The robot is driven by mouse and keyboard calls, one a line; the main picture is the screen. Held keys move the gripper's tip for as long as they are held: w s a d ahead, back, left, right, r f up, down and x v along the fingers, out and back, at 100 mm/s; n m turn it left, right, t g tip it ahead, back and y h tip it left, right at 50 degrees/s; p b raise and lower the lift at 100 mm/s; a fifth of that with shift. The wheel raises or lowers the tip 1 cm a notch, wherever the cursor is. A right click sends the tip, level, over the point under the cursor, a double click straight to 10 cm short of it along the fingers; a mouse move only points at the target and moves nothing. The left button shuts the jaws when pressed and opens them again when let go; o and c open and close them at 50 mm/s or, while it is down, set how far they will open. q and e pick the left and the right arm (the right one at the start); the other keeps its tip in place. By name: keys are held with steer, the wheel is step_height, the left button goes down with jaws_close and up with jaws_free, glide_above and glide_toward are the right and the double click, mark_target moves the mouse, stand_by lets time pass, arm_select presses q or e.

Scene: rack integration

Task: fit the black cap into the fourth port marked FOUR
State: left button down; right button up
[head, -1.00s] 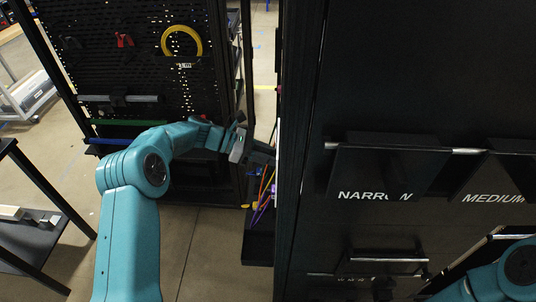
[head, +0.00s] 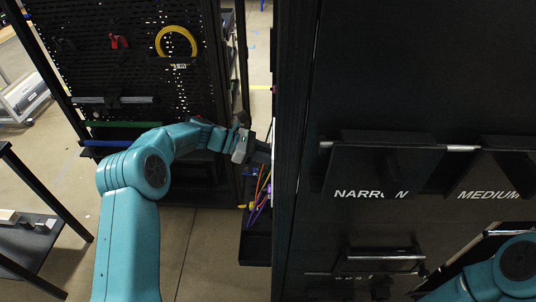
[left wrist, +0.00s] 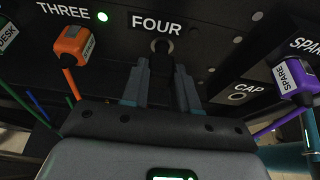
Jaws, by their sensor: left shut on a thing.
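In the left wrist view my left gripper (left wrist: 162,72) is shut on the black cap (left wrist: 162,47), a small dark round piece between the fingertips. The cap is directly under the FOUR label (left wrist: 153,25), at the port there. The port's opening is hidden, and I cannot tell how deep the cap sits. The ring marked CAP (left wrist: 238,97), to the right, looks empty. In the head view my left gripper (head: 259,152) reaches to the side of the black rack (head: 291,150), its tips hard to make out. My right gripper is not in view; only part of that arm shows at lower right.
An orange plug (left wrist: 77,45) sits to the left near the THREE label, beside a lit green light (left wrist: 102,16). A purple SPARE plug (left wrist: 296,80) sits to the right. Their cables hang close to the gripper. A pegboard (head: 130,60) stands left of the rack.

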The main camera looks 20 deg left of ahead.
arm_select(q)
steer(key=shift+w+d, duration=0.15)
steer(key=shift+d, duration=0.35)
steer(key=shift+w+d, duration=0.15)
steer(key=shift+d, duration=0.35)
steer(key=c, duration=0.8)
jaws_free()
steer(key=shift+d, duration=0.1)
steer(key=b+v, duration=0.3)
steer(key=v, duration=1.3)
steer(key=shift+r+b, duration=0.1)
steer(key=shift+b, duration=0.3)
steer(key=shift+a, duration=0.25)
